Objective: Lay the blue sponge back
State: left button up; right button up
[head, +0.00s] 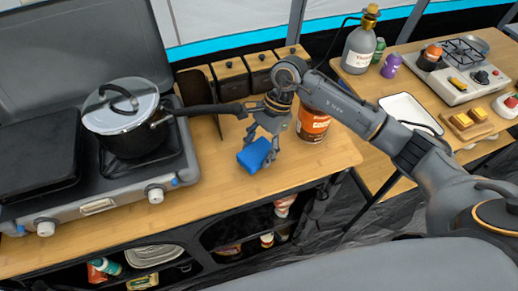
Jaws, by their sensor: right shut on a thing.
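The blue sponge (255,154) is in the head view, over the right part of the wooden counter. My right gripper (264,139) is shut on it from above, and the sponge is slightly tilted. I cannot tell whether its underside touches the counter. My left gripper is out of view.
A lidded pot (127,122) stands on the stove (100,198) at left, its long handle reaching toward my right gripper. Wooden-lidded canisters (230,78) line the back. An orange tub (313,122) stands just right of the gripper. The counter front (235,190) is clear.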

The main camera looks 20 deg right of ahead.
jog(key=shift+s+f, duration=0.15)
jog(key=shift+f, duration=0.3)
jog(key=shift+s, duration=0.1)
jog(key=shift+f, duration=0.2)
jog(key=o, duration=0.8)
jog(key=shift+o, duration=0.2)
